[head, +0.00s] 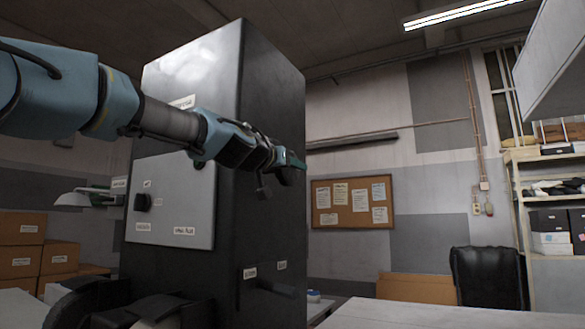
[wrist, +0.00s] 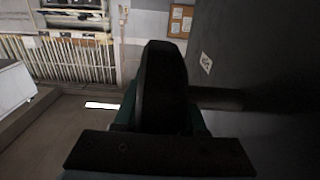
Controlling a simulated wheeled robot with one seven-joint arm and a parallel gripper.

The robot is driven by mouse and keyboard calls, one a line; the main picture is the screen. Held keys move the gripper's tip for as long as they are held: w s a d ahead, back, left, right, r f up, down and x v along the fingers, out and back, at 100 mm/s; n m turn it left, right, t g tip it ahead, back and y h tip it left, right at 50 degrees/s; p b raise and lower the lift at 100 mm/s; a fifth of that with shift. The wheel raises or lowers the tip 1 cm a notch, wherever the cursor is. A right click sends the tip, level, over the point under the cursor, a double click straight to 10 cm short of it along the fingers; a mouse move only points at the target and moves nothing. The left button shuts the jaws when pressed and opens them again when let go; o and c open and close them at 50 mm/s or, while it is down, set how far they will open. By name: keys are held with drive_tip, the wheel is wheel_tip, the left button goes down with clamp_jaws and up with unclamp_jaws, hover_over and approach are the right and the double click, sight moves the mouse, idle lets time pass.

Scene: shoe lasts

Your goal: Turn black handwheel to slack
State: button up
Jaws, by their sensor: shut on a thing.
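The black handwheel (wrist: 163,85) fills the middle of the wrist view, seen nearly edge-on. A dark shaft (wrist: 222,98) runs from it to the dark side face of the tall cabinet at right. Green fingers of my gripper (wrist: 160,118) show on both sides of the wheel, shut on its rim. In the head view my gripper (head: 290,164) is at the cabinet's right side, with a dark part of the handwheel (head: 286,177) just visible at it. The wheel's marks and most of its face are hidden.
The tall cabinet (head: 272,120) has a light front panel (head: 190,215) with a black knob (head: 142,202) and labels. A dark lever or bar (head: 275,287) sits low on its side face. A white table (head: 430,314), black chair (head: 487,277) and shelves (head: 548,220) stand right.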

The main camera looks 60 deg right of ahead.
clamp_jaws()
